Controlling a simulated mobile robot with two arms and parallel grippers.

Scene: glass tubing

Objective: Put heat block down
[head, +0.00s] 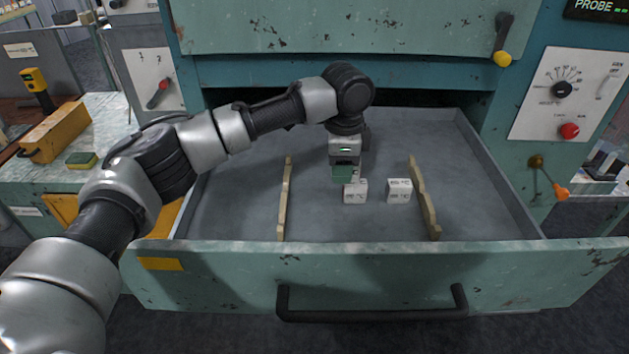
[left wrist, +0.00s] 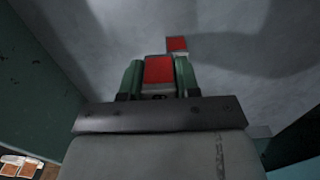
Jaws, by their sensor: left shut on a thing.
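My left gripper (head: 343,174) reaches down into the open drawer, its green fingers pointing at the floor. In the left wrist view the fingers are shut on a heat block (left wrist: 159,72) with a red face. A white block with printed lettering (head: 355,192) shows just below and right of the fingertips. A second white lettered block (head: 399,191) stands to its right with a gap. Another red-faced block (left wrist: 177,44) shows beyond the held one in the left wrist view. I cannot tell whether the held block touches the floor.
The grey drawer (head: 235,205) is pulled out of the green cabinet. A tan strip (head: 285,200) lies left of the blocks and another (head: 424,198) lies right of them. The drawer's front wall (head: 220,275) carries a black handle (head: 370,314). The drawer's left floor is clear.

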